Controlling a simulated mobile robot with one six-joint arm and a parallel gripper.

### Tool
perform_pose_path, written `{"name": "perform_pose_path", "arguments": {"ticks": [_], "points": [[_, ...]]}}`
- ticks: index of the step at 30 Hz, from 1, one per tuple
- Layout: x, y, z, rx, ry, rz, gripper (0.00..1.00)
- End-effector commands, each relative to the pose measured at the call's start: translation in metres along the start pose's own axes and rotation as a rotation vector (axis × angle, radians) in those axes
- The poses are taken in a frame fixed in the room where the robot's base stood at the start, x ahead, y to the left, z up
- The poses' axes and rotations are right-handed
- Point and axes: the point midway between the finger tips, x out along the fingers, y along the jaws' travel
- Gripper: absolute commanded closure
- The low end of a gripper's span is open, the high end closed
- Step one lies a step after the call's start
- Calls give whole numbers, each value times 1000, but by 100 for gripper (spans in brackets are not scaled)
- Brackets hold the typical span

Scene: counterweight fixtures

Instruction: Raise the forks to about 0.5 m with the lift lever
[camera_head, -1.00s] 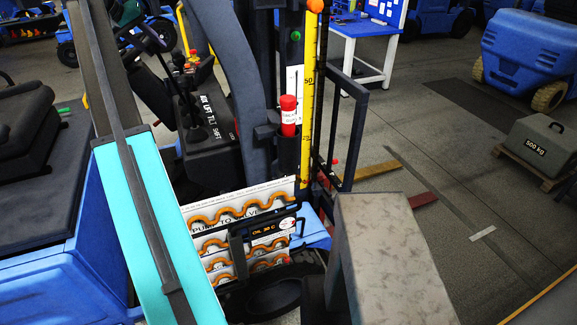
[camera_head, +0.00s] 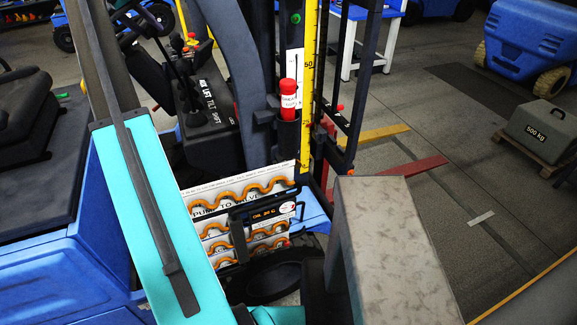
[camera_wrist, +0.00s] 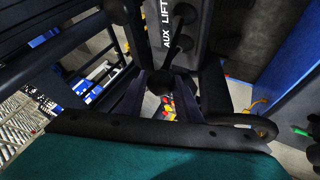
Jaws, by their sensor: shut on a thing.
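In the wrist view my gripper (camera_wrist: 163,88) is shut on a dark lift lever (camera_wrist: 176,50), whose base stands by the AUX and LIFT labels. Its grip end is partly hidden between the dark fingers. In the head view the labelled lever console (camera_head: 207,108) shows, but my gripper does not. The yellow height scale (camera_head: 309,105) has a 50 mark near the top of the picture. I cannot read the fork height against it.
A panel with orange hoses (camera_head: 240,198) and a red-capped cylinder (camera_head: 288,100) are by the mast. A 500 kg weight (camera_head: 540,128) sits on a pallet at the right. A blue table (camera_head: 362,28) stands behind. Open floor lies between the forks and the weight.

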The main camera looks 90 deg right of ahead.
Motion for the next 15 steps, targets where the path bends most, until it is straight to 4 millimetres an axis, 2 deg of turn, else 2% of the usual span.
{"name": "perform_pose_path", "arguments": {"ticks": [6,15], "points": [[5,20,-4,-1,3,1,81],[6,22,-4,-2,3,1,81]]}}
